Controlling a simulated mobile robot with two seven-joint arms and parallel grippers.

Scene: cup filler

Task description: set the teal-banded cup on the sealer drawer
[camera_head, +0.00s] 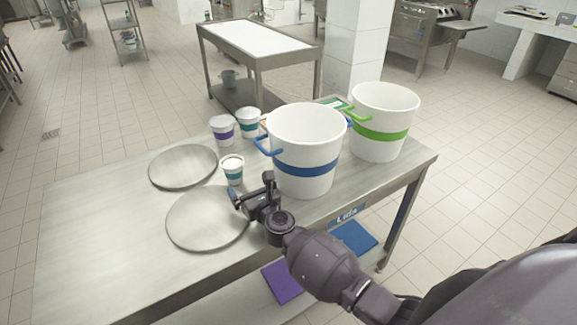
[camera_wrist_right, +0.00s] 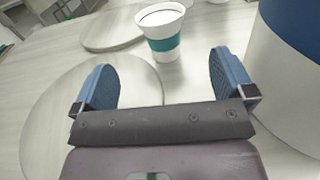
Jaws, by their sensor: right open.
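A small white cup with a teal band (camera_head: 232,171) stands upright on the steel table, between two round discs and a large blue-banded bucket. In the right wrist view the cup (camera_wrist_right: 164,36) is ahead of the fingers, apart from them. My right gripper (camera_head: 251,191) is open and empty, low over the table on the near side of the cup; its two blue fingers (camera_wrist_right: 165,82) are spread wide. A second white cup with a teal-looking band (camera_head: 249,123) stands farther back. I cannot identify a sealer drawer in either view. My left gripper is not in view.
The blue-banded bucket (camera_head: 306,148) stands close right of my gripper. A green-banded bucket (camera_head: 384,122) stands behind it. A purple-banded cup (camera_head: 222,129) is at the back. A near disc (camera_head: 205,220) and a far disc (camera_head: 182,166) lie flat. The table's left side is clear.

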